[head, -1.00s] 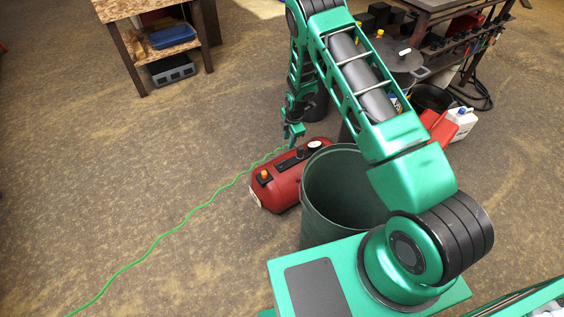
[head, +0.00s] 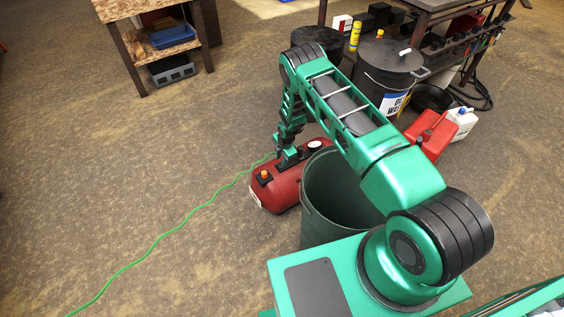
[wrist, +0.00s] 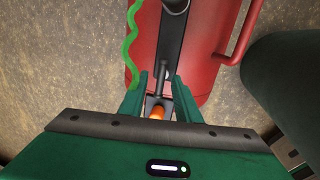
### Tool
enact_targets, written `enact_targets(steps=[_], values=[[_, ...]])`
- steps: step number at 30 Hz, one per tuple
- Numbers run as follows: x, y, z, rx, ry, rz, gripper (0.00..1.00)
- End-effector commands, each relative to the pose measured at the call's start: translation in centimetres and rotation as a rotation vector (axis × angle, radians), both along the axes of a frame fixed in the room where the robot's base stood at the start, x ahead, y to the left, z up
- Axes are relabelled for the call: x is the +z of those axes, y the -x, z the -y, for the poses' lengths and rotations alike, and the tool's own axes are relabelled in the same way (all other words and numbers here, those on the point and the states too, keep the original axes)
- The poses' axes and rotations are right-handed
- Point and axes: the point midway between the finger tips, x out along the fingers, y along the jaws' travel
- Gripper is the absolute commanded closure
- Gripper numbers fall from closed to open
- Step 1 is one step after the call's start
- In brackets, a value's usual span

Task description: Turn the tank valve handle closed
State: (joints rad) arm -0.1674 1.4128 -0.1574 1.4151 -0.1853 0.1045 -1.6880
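The red tank (head: 277,193) lies on the floor beside a green bin, and its top fills the upper middle of the wrist view (wrist: 197,50). A dark fitting with a metal part (wrist: 170,25) runs along its top. An orange knob (head: 265,174) sits at the tank's near end; it also shows low between my fingers in the wrist view (wrist: 157,112). I cannot tell which part is the valve handle. My gripper (wrist: 160,79) is open, pointing down over the tank top, its fingers on either side of the dark fitting. Contact cannot be made out.
The green bin (head: 318,215) stands close to the tank's right side. A green hose (head: 182,215) runs across the floor to the tank. A black drum (head: 385,85) and red can (head: 432,132) stand behind.

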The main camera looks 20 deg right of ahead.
Motion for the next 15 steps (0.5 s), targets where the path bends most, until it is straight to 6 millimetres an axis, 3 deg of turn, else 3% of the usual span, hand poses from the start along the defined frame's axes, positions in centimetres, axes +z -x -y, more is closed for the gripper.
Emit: enact_targets(steps=[6,15], values=[[-1.32,-0.24,0.02,-0.001,0.001,0.0,0.7],[-1.42,-0.26,-0.01,-0.001,0.001,0.0,0.7]])
